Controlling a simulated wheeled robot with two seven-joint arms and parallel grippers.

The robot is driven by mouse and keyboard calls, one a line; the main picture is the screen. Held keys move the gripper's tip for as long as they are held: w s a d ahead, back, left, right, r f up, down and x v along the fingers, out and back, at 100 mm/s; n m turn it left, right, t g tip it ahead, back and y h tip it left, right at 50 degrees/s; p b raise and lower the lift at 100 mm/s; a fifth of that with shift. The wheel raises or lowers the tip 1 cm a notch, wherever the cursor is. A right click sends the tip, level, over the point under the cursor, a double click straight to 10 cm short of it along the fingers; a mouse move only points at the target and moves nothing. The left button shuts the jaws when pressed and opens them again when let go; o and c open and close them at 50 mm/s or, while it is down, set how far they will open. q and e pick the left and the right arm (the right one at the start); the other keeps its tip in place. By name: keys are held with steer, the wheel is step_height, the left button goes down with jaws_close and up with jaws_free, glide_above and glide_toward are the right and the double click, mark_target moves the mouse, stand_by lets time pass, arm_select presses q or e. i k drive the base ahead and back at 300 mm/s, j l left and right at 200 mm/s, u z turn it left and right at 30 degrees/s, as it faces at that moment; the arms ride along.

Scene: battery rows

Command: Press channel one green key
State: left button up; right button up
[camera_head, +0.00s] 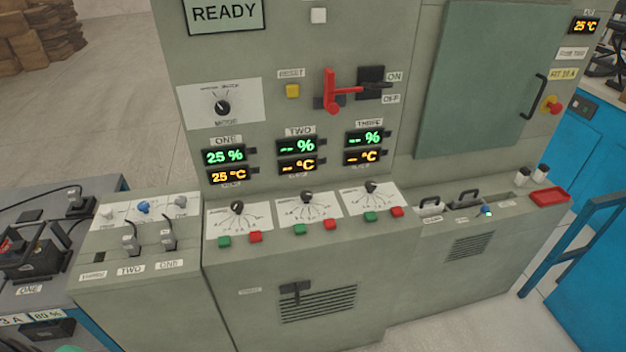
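The display under the label ONE (225,140) reads 25 % in green (225,156) and 25 °C in orange (228,175). Channels TWO and THREE show dashes. Neither of my grippers is in view. Nothing covers the green key.
Similar green keys sit under channel two (299,229) and channel three (370,216). A red lever (330,92) sticks out of the upright panel. A lower unit with two plugs (130,240) adjoins at left. A blue frame (570,245) stands at right. The space before the keys looks clear.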

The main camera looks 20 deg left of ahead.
mark_target(224, 241)
steer(key=u, duration=1.25)
